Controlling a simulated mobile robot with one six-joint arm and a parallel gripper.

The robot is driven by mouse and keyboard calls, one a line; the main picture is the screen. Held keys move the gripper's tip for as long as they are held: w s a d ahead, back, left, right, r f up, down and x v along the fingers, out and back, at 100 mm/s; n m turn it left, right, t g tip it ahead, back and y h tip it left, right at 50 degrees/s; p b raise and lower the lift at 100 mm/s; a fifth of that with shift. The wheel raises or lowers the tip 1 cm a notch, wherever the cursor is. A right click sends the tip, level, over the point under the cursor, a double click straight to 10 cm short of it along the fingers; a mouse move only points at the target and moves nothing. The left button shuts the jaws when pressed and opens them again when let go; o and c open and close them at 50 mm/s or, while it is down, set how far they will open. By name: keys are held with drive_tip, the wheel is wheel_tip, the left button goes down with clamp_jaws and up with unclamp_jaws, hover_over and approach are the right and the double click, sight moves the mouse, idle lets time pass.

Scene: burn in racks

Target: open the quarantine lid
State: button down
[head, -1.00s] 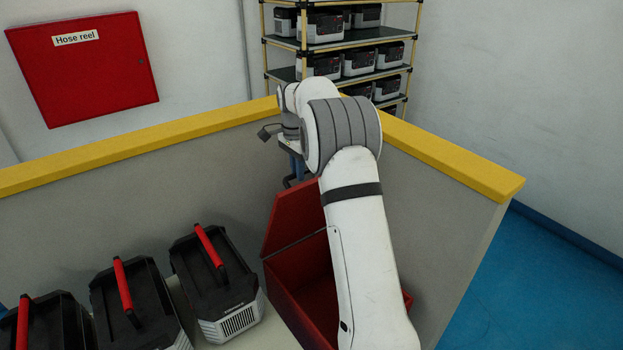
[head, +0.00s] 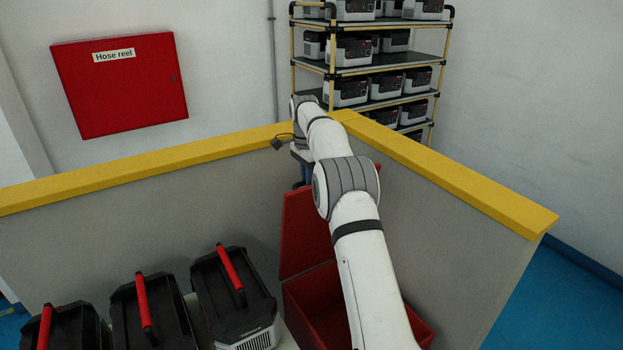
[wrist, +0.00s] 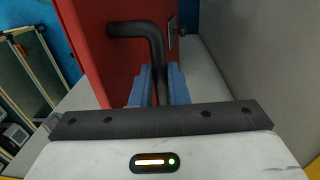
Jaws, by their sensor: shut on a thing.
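The red quarantine box (head: 402,326) stands against the grey partition, its interior partly in view behind my arm. Its red lid (head: 303,235) is raised and stands about upright along the back of the box. In the wrist view the lid (wrist: 96,45) carries a dark bent handle (wrist: 152,38). My gripper (wrist: 158,82) has its blue fingers closed on the handle's lower part. In the head view my gripper (head: 300,180) is small at the lid's top, and my arm hides part of the lid and box.
Several black and white units with red handles (head: 236,298) stand on the surface left of the box. The partition has a yellow top rail (head: 130,167). A rack (head: 385,65) of similar units stands behind it. A red hose reel cabinet (head: 120,85) is on the wall.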

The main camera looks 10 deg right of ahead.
drive_tip(key=shift+d+f, duration=0.15)
drive_tip(key=shift+f, duration=0.3)
drive_tip(key=c, duration=1.8)
unclamp_jaws()
drive_tip(key=shift+o, duration=1.4)
drive_tip(key=shift+w+d+f, duration=0.1)
drive_tip(key=shift+w+f, duration=0.1)
drive_tip(key=shift+w, duration=0.25)
drive_tip(key=shift+o, duration=0.6)
drive_tip(key=shift+r, duration=0.1)
drive_tip(key=shift+s+r, duration=0.2)
drive_tip(key=shift+s, duration=0.05)
drive_tip(key=shift+w+r, duration=0.15)
drive_tip(key=shift+r, duration=0.1)
wheel_tip(320, 180, up, 7)
drive_tip(key=shift+a+r, duration=0.15)
drive_tip(key=shift+a, duration=0.1)
